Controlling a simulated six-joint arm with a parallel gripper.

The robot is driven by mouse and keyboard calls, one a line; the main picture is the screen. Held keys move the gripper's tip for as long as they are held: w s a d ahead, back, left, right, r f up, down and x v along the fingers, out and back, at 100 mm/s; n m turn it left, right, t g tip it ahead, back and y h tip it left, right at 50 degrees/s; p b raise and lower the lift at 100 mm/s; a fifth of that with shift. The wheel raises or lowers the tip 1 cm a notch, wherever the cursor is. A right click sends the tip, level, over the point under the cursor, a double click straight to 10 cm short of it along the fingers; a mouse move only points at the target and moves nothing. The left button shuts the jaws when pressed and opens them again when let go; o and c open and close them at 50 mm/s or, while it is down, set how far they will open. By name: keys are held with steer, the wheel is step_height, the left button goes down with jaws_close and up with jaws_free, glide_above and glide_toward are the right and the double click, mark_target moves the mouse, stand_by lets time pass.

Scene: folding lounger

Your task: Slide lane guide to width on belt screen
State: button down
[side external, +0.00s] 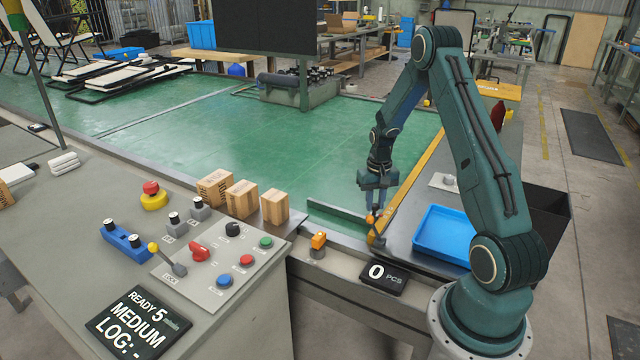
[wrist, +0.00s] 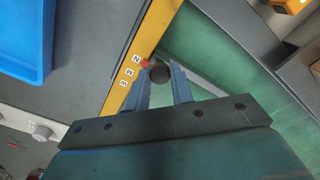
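The screen (side external: 138,322) on the console reads READY 5, MEDIUM, LOG:-. The lane guide (side external: 335,215) is a dark bar lying across the near end of the green belt. Its round dark knob (wrist: 159,72) shows in the wrist view beside the yellow edge rail (wrist: 157,24). A red pointer (wrist: 145,63) by the knob sits at the N mark of a three-mark scale (wrist: 129,73). My gripper (side external: 373,208) points down over the knob. In the wrist view its fingers (wrist: 160,76) are apart, one on each side of the knob, with no clear contact.
A blue tray (side external: 443,235) lies right of the rail. A counter (side external: 383,276) reading 0 PCS and an orange button (side external: 318,241) stand in front. Several cartons (side external: 242,199) stand at the belt's near left. The belt (side external: 290,150) beyond is mostly clear.

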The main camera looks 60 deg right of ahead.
steer(key=shift+d, duration=1.25)
steer(key=c, duration=1.2)
jaws_free()
steer(key=shift+r, duration=0.15)
step_height(320, 180, up, 14)
steer(key=shift+f, duration=0.2)
